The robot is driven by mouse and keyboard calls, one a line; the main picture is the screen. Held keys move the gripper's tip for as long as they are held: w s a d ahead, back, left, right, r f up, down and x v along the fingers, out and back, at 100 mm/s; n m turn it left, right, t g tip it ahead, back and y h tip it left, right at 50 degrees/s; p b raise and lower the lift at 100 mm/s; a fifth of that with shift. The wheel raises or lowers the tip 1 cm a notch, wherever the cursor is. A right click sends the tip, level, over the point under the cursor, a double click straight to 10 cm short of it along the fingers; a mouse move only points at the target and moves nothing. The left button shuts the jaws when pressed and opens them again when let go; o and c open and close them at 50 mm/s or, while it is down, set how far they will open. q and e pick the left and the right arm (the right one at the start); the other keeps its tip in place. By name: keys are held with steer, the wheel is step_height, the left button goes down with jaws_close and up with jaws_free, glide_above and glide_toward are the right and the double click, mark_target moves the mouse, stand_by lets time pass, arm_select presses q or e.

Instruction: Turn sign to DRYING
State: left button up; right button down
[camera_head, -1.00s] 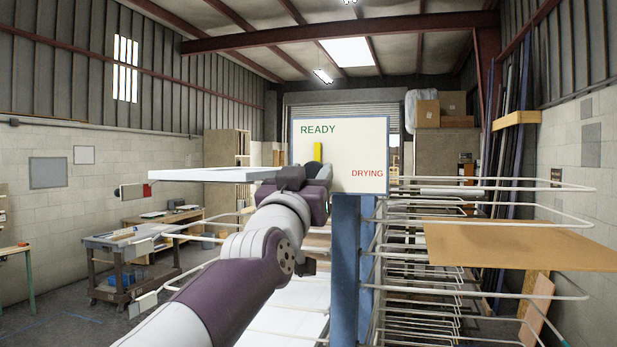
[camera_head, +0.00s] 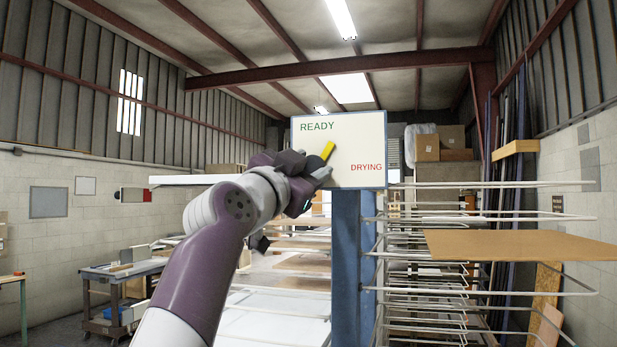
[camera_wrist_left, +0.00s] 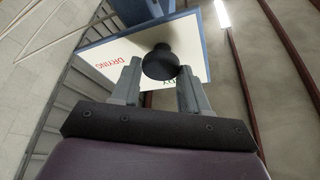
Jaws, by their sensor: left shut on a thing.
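The white sign board (camera_head: 352,135) stands on top of a blue post (camera_head: 346,260). It reads READY in green at upper left and DRYING in red at lower right. My left gripper (camera_head: 318,170) is at the sign's left side, just below the pointer. The knob's base is hidden. My right gripper is not in view.
Wire drying racks (camera_head: 430,285) extend right of the post, with a brown board (camera_head: 515,245) on one shelf. A white panel (camera_head: 190,180) lies on a rack arm to the left, behind my arm. A workbench cart (camera_head: 115,285) stands farther left.

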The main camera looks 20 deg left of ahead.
arm_select(q)
steer(key=m+p, duration=0.1)
steer(key=m, duration=0.1)
steer(key=m+g+h+p, duration=0.1)
steer(key=m, duration=0.1)
steer(key=m+g+h+p, duration=0.1)
steer(key=m, duration=0.2)
steer(key=shift+w+a+r, duration=0.1)
steer(key=shift+r, duration=0.15)
steer(key=m+g+p, duration=0.2)
steer(key=m+p, duration=0.1)
steer(key=m, duration=0.1)
steer(key=shift+m+g+p, duration=0.4)
steer(key=shift+m+p, duration=0.35)
steer(key=shift+m, duration=0.25)
steer(key=o, duration=1)
steer(key=shift+f, duration=0.1)
